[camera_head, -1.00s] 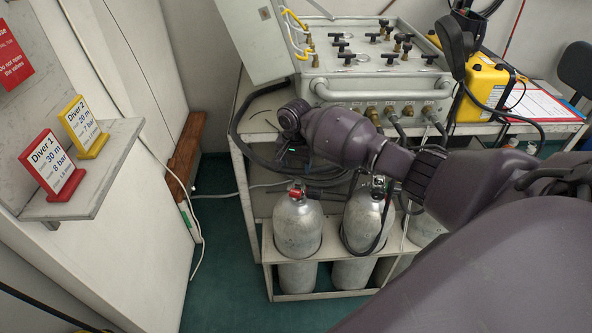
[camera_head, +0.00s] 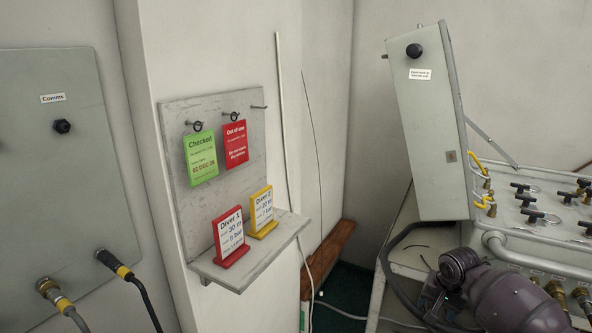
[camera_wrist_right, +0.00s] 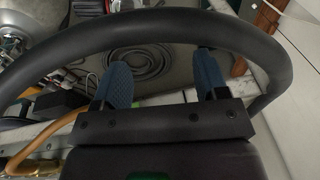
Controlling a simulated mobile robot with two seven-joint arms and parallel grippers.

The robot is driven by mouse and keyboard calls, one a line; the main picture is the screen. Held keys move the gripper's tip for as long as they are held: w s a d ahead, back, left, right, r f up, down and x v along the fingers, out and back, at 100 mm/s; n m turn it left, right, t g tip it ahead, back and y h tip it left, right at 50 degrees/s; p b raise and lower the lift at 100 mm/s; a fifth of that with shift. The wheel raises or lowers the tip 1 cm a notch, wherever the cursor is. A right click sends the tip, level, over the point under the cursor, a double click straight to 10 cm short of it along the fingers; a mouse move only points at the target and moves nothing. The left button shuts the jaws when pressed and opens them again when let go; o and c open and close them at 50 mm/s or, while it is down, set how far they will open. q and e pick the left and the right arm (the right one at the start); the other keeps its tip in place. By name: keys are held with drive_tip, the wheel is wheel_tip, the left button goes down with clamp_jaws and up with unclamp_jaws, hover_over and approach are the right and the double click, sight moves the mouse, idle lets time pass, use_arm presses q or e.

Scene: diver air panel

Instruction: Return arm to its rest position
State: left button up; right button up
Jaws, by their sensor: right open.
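My right arm (camera_head: 505,297) comes in at the lower right of the head view, with its wrist in front of the left corner of the air panel (camera_head: 545,255). The right gripper is mostly hidden there. In the right wrist view the right gripper (camera_wrist_right: 162,80) shows two blue-padded fingers, spread apart with nothing between them. A thick dark hose (camera_wrist_right: 150,22) arcs across that view close to the gripper. I cannot tell whether it touches. My left gripper is not in view.
The panel's open lid (camera_head: 428,140) stands upright behind the wrist. A wall shelf (camera_head: 285,232) holds red and yellow diver cards (camera_head: 230,237). Green (camera_head: 201,157) and red (camera_head: 236,143) tags hang above. A comms panel (camera_head: 60,190) is at the left. A coiled hose (camera_wrist_right: 155,62) lies below the gripper.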

drive_tip(key=w+a+r+n+t+y, duration=0.1)
drive_tip(key=w+a+r+n+t, duration=0.3)
drive_tip(key=a+n+t, duration=0.25)
drive_tip(key=s+a+f+n+t+y, duration=0.2)
drive_tip(key=s+a+n+t, duration=0.3)
drive_tip(key=s, duration=0.3)
drive_tip(key=s+f+m+g+h, duration=0.1)
drive_tip(key=s+f, duration=0.3)
drive_tip(key=s, duration=0.6)
drive_tip(key=s+d+f+m+h, duration=0.1)
drive_tip(key=s+f, duration=0.3)
drive_tip(key=s, duration=0.6)
drive_tip(key=s+f+m+g+h, duration=0.1)
drive_tip(key=s+f, duration=0.4)
drive_tip(key=s, duration=0.4)
drive_tip(key=shift+s+d+g, duration=0.25)
drive_tip(key=shift+s+g, duration=0.1)
drive_tip(key=shift+s, duration=0.05)
